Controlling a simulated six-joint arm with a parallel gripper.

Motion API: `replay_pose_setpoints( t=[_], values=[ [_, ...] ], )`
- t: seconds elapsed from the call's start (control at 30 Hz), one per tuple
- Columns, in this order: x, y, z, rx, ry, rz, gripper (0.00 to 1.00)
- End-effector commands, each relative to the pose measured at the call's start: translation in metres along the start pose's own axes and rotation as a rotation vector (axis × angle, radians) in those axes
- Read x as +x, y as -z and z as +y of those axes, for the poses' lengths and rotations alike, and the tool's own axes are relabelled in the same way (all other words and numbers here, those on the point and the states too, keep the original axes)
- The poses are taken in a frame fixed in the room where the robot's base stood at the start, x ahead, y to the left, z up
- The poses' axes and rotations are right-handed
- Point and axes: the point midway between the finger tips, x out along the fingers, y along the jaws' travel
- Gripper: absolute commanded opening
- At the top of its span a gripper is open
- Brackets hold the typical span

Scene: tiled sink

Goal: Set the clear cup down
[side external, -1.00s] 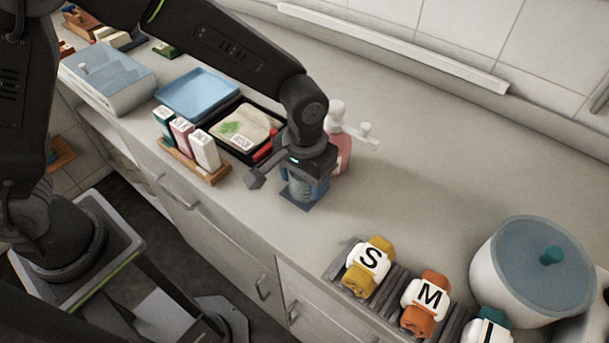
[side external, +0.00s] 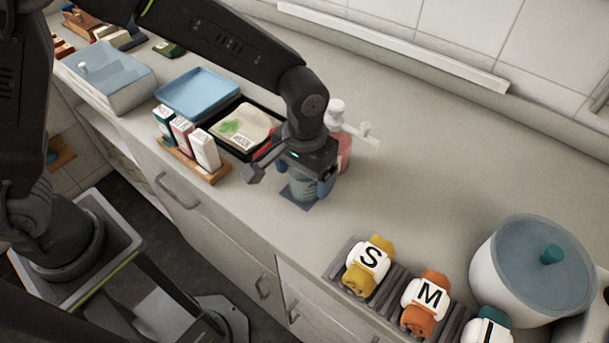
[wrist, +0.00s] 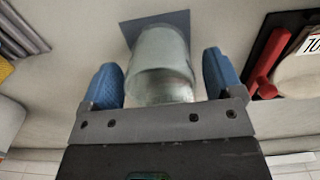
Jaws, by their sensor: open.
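The clear cup (wrist: 162,62) stands on a dark blue square mat (wrist: 182,22) on the counter, in the wrist view. In the side external view the cup (side external: 302,188) shows under my gripper, partly hidden by it, with a corner of the mat (side external: 294,201) in sight. My gripper (wrist: 165,80) is open, with one blue finger on each side of the cup and a visible gap to both. In the side external view my gripper (side external: 308,180) is low over the counter at the cup.
A pink pump bottle (side external: 344,150) stands close behind my gripper. A black tray (side external: 218,134) with a cloth and a red-handled item, and a rack of small boxes (side external: 222,172), lie left. Rolled towels (side external: 368,266) and a white lidded pot (side external: 500,290) stand right. The counter between is clear.

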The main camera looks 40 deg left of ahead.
Motion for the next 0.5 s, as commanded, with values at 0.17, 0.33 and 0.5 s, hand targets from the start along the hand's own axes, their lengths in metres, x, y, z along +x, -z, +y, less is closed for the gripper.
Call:
replay_pose_setpoints(
  t=[0.17,0.33,0.5],
  values=[
    [-0.038,0.001,0.0,0.0,-0.003,0.006,0.86],
    [-0.073,0.001,0.0,0.0,-0.003,0.005,0.86],
    [-0.098,0.0,0.0,0.0,-0.002,0.003,0.86]
  ],
)
